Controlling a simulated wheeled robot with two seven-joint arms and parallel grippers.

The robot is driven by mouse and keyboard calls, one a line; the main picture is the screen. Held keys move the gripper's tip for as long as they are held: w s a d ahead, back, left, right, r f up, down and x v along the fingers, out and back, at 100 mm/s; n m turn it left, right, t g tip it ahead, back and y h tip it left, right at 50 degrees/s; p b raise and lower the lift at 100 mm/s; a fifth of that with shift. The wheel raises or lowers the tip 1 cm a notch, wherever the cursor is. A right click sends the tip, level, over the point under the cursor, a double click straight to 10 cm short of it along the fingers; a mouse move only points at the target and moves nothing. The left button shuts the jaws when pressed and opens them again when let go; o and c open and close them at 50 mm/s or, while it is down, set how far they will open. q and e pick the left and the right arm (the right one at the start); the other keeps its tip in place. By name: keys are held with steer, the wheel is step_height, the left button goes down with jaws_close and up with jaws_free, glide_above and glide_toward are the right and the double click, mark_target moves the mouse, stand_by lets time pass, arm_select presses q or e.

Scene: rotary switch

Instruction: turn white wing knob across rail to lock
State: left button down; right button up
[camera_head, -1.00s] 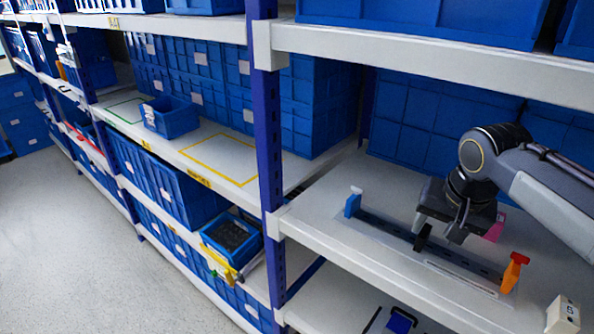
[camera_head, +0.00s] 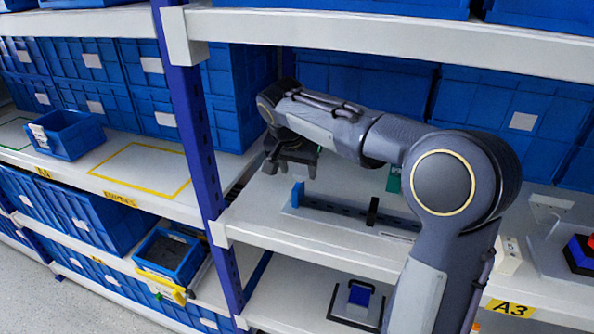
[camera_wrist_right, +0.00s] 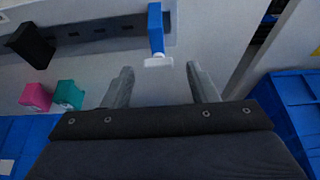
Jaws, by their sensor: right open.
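The white wing knob (camera_wrist_right: 158,61) sits on the end of a blue post (camera_wrist_right: 155,28) in the right wrist view. The blue post (camera_head: 297,195) stands at the left end of a dark slotted rail (camera_head: 337,209) on the shelf; I cannot make out the knob there. The rail (camera_wrist_right: 98,30) also shows in the wrist view. My right gripper (camera_head: 290,168) is just behind the post in the head view. In the wrist view my right gripper (camera_wrist_right: 161,82) is open, its fingers either side of the knob's line, with the knob just beyond the tips. My left gripper is out of view.
A black block (camera_head: 372,211) stands on the rail. A pink cube (camera_wrist_right: 35,96) and a teal cube (camera_wrist_right: 68,94) lie beside the rail. Blue bins (camera_head: 367,85) line the back, and a blue upright (camera_head: 190,120) stands left. My right arm hides the rail's right end.

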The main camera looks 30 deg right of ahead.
steer(key=shift+x, duration=0.8)
steer(key=shift+s, duration=0.1)
steer(key=c, duration=1)
